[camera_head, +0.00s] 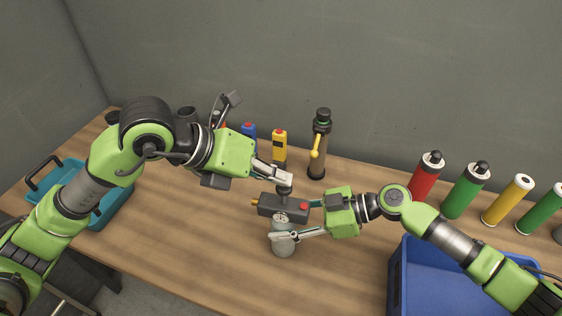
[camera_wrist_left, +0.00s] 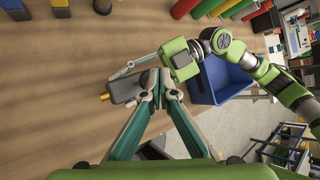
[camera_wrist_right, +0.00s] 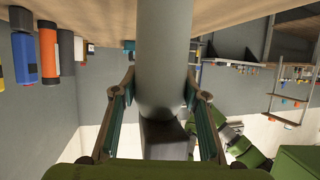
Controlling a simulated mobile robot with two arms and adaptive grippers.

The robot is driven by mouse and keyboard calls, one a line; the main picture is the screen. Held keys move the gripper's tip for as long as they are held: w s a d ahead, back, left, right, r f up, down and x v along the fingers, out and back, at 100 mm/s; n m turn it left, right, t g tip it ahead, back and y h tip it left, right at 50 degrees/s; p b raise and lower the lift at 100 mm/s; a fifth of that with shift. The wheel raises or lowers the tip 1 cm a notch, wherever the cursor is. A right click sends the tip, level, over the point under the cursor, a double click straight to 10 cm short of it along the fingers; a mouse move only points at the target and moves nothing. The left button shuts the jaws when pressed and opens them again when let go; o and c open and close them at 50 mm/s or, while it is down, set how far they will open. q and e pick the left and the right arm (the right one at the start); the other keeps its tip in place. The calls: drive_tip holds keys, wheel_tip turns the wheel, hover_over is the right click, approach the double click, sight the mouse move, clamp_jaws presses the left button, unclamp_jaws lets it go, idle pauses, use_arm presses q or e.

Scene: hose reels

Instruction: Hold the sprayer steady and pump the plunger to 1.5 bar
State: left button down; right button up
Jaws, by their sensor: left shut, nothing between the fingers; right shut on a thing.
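The sprayer has a grey cylindrical body (camera_head: 283,249) and a dark grey head (camera_head: 268,205) with a red button and a yellow nozzle pointing left. It stands on the table. My right gripper (camera_head: 284,236) is shut around the body from the right; in the right wrist view the body (camera_wrist_right: 163,60) runs between its fingers. My left gripper (camera_head: 285,179) is shut and empty directly over the head, fingertips at a grey knob-like plunger top; I cannot tell if they touch it. In the left wrist view, the head (camera_wrist_left: 122,89) shows beside the shut fingertips.
A blue crate (camera_head: 398,272) stands at the front right and a teal tray (camera_head: 118,212) at the left. Behind stand a dark pump bottle (camera_head: 318,150) and yellow (camera_head: 280,146) and blue (camera_head: 249,131) items. Red (camera_head: 427,178) and green (camera_head: 465,192) cylinders line the back right. The table's left-centre is clear.

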drive_tip(key=o, duration=1.5)
drive_tip(key=shift+d+f, duration=0.1)
drive_tip(key=shift+f, duration=0.05)
